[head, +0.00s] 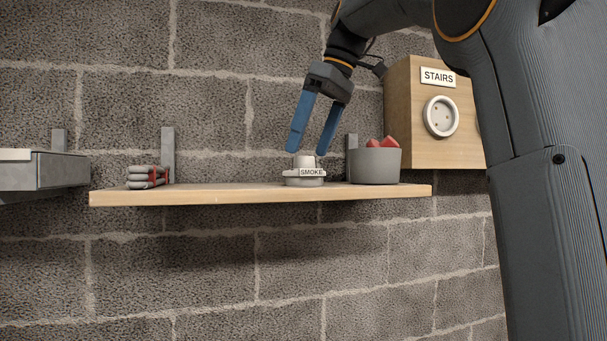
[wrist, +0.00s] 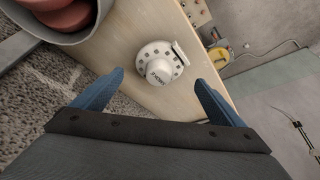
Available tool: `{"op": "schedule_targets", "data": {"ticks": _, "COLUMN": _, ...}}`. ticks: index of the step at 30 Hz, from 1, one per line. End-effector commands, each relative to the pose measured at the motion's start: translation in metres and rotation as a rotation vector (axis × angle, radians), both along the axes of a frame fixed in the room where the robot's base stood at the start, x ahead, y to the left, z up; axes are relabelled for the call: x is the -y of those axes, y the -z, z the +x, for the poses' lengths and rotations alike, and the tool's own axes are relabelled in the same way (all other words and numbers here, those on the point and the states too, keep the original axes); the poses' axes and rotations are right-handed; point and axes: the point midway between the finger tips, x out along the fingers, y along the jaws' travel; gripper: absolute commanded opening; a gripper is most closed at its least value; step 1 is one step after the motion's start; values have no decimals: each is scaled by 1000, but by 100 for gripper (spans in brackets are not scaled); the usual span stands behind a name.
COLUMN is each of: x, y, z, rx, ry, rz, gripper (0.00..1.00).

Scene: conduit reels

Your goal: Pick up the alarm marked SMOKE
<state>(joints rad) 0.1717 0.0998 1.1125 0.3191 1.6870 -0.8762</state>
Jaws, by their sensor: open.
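The alarm marked SMOKE (head: 305,176) is a small white round unit with a raised top and a label on its front. It sits upright on the wooden shelf (head: 240,195), right of the middle. In the wrist view the alarm (wrist: 158,66) lies ahead of and between the blue fingers, with nothing touching it. My gripper (head: 309,153) is open and empty, pointing down just above the alarm. In the wrist view my gripper (wrist: 160,92) shows both fingers spread wider than the alarm.
A grey bowl (head: 375,167) with red things in it stands close right of the alarm. A stack of grey and red items (head: 146,177) lies at the shelf's left. A wooden box labelled STAIRS (head: 415,125) is on the wall at right. The shelf's middle is clear.

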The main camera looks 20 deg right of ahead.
Motion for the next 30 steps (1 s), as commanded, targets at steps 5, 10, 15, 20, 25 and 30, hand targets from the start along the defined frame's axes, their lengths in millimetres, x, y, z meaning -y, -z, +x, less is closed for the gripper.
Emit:
{"op": "schedule_targets", "data": {"ticks": 5, "x": -6, "y": 19, "z": 7, "rx": -4, "ry": -3, "rz": 0, "gripper": 93}}
{"op": "schedule_targets", "data": {"ticks": 10, "x": -12, "y": 37, "z": 13, "rx": -2, "ry": -5, "rz": 0, "gripper": 93}}
{"op": "schedule_targets", "data": {"ticks": 15, "x": -13, "y": 42, "z": 15, "rx": 1, "ry": -5, "rz": 1, "gripper": 93}}
{"op": "schedule_targets", "data": {"ticks": 20, "x": -13, "y": 42, "z": 15, "rx": 1, "ry": -5, "rz": 1, "gripper": 89}}
{"op": "schedule_targets", "data": {"ticks": 25, "x": -13, "y": 42, "z": 15, "rx": 1, "ry": -5, "rz": 1, "gripper": 60}}
{"op": "schedule_targets", "data": {"ticks": 30, "x": -13, "y": 42, "z": 15, "rx": 1, "ry": -5, "rz": 1, "gripper": 46}}
